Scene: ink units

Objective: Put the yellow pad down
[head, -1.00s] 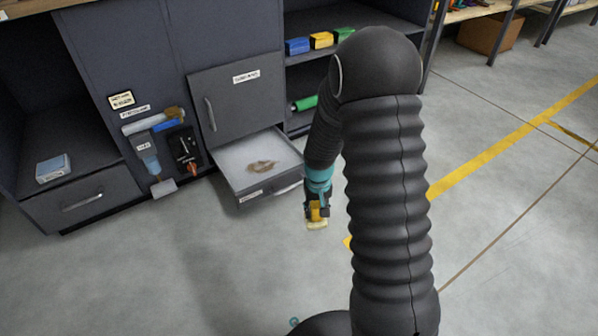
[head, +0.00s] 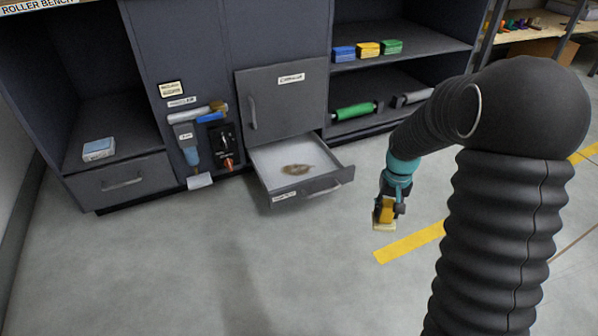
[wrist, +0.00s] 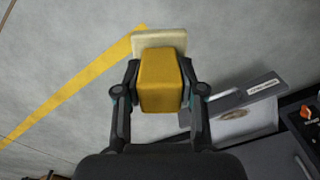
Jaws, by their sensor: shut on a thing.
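My gripper (head: 388,207) is shut on the yellow pad, a yellow block with a cream-coloured slab at its far end. In the wrist view the yellow pad (wrist: 160,80) sits between both fingers of my gripper (wrist: 160,88), with its cream end pointing away from me. In the head view the yellow pad (head: 385,214) hangs below the gripper, over the grey floor and to the right of the open drawer. It touches nothing else that I can see.
The open drawer (head: 330,184) has a pale inside with a brownish patch. Blue (head: 343,53), yellow (head: 367,49) and green (head: 391,46) blocks stand on the upper shelf. A green roller (head: 355,111) lies on the shelf below. The floor in front is clear.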

